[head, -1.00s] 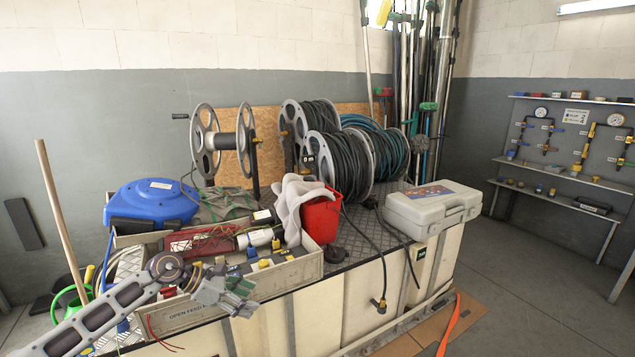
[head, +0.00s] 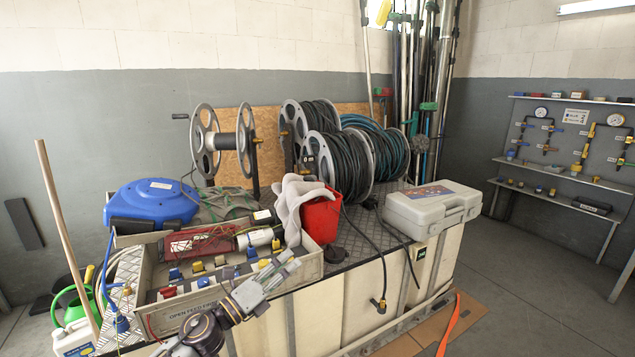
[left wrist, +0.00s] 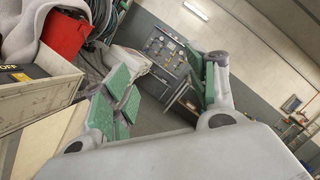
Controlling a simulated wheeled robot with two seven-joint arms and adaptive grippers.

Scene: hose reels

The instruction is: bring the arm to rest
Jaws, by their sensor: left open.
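My left arm (head: 215,328) comes up from the bottom of the head view, in front of the open grey tray. My left gripper (head: 287,263) points up and to the right, near the tray's front right corner. In the left wrist view the gripper (left wrist: 168,72) has its green-padded fingers spread wide, with nothing between them. Whether it touches the tray's edge is hard to tell. My right gripper is in neither view.
The grey tray (head: 312,267) holds fittings. A red bucket (head: 320,218) with a grey cloth (head: 290,205) stands behind it. A blue reel (head: 150,203), black hose reels (head: 340,165) and a grey case (head: 432,208) share the bench. The floor at right (head: 530,280) is clear.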

